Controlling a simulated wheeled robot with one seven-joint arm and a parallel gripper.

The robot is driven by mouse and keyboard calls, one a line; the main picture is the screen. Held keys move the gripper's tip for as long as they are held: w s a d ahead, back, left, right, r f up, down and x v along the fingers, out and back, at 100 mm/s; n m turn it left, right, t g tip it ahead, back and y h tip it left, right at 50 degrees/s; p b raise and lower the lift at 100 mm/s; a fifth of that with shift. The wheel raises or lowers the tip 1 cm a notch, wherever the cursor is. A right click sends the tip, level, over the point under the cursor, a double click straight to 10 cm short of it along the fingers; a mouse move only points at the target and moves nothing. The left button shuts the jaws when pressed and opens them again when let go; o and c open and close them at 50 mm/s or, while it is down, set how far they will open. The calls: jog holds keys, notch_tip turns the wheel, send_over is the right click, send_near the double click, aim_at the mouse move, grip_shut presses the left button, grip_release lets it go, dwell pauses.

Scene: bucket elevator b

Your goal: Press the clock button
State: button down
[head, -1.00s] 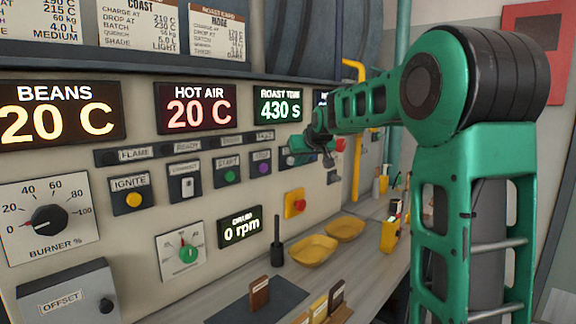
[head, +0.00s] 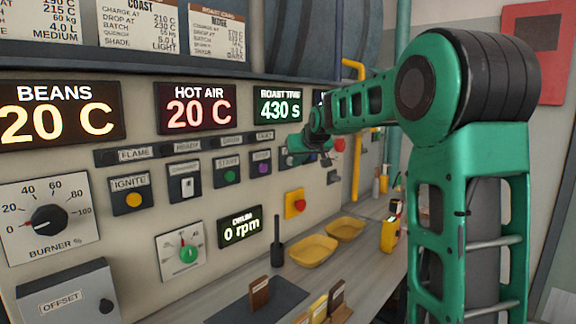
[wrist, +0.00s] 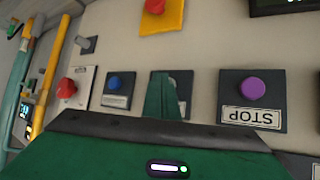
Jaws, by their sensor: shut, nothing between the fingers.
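No button label reading "clock" is legible. In the wrist view, upside down, my gripper (wrist: 163,85) is shut and empty. Its green tip overlaps a dark button plate (wrist: 184,86), hiding much of its pale button and its label. To the right is the purple STOP button (wrist: 250,88). To the left is a blue button (wrist: 115,83) on a plate whose label is too small to read. In the head view my gripper (head: 308,152) is at the panel, right of the purple button (head: 263,168), covering the plates there. Contact cannot be told.
A red button (wrist: 66,88) and a small toggle (wrist: 84,42) lie further left in the wrist view. A red stop button on a yellow plate (head: 296,203) is below my gripper. Yellow trays (head: 313,250) sit on the counter. A yellow pipe (head: 357,170) stands to the right.

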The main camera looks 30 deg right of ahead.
dwell(0.4)
jog(key=shift+s+d, duration=0.3)
jog(key=shift+s, duration=0.5)
jog(key=s+d, duration=0.2)
jog(key=s, duration=0.3)
jog(key=shift+s, duration=0.35)
dwell(0.6)
jog(key=s+a+f+m+g, duration=0.1)
jog(key=s+a+f+g, duration=0.2)
jog(key=s+f, duration=0.4)
jog(key=s+a+f+m+g+y, duration=0.1)
jog(key=s+f+g, duration=0.3)
jog(key=s, duration=1.8)
jog(key=s+a+f+m+g+y, duration=0.1)
jog(key=s+a+f+m+g, duration=0.1)
jog(key=s+f, duration=1)
jog(key=s+a+g, duration=0.1)
jog(key=s+a, duration=0.1)
jog(key=shift+s+a+f+g, duration=0.15)
jog(key=shift+a+f+g, duration=0.15)
jog(key=shift+g, duration=0.1)
